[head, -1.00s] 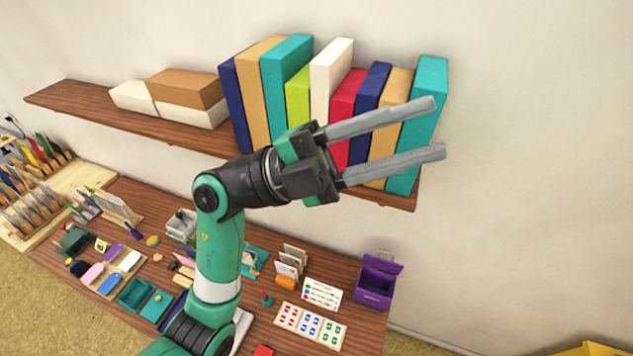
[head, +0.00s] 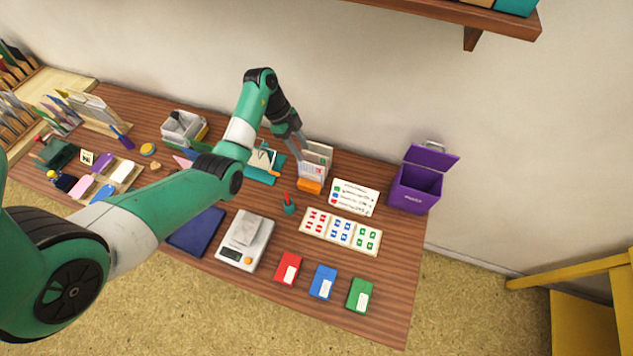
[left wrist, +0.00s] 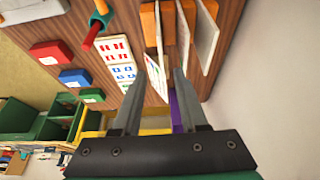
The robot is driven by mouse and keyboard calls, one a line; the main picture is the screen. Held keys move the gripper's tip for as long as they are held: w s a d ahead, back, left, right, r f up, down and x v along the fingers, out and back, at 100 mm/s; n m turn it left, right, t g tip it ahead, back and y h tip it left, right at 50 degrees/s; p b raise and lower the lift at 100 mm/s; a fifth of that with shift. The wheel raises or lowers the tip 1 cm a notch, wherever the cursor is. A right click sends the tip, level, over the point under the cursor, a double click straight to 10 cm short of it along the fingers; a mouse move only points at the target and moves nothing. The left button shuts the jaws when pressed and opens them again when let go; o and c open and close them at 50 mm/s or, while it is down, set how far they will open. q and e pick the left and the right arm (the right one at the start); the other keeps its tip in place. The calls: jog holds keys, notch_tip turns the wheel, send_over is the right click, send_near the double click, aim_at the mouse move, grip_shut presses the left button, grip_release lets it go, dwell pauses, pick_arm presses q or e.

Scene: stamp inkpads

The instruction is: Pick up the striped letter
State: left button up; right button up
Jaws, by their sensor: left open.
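Several letters (head: 318,153) stand upright in an orange holder (head: 309,186) near the back of the desk. The front letter (head: 311,172) bears small reddish and bluish marks; I cannot make out for sure which letter is striped. In the left wrist view the letters stand on edge (left wrist: 207,38) above their orange bases (left wrist: 148,22). My left gripper (head: 299,147) is open and empty, just left of and close to the letters. In the left wrist view its two fingertips (left wrist: 164,64) point toward the letters' edges; contact cannot be told. My right gripper is not in view.
A purple lidded box (head: 415,186) stands right of the letters. A scale (head: 240,250) and red, blue and green boxes (head: 323,281) sit nearer. The shelf (head: 420,8) overhangs behind.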

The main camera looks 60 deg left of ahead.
aim_at(314, 171)
pick_arm(q)
jog(key=shift+s+a+f, duration=0.25)
jog(key=shift+s+a, duration=0.05)
jog(key=shift+a, duration=0.05)
jog(key=b+x, duration=0.2)
jog(key=x, duration=0.4)
jog(key=shift+r+b, duration=0.1)
jog(key=shift+b, duration=0.2)
jog(key=shift+w+d, duration=0.15)
jog(key=shift+w, duration=0.05)
jog(key=b+x, duration=0.3)
jog(key=x, duration=0.2)
jog(key=shift+w+d, duration=0.15)
grip_shut()
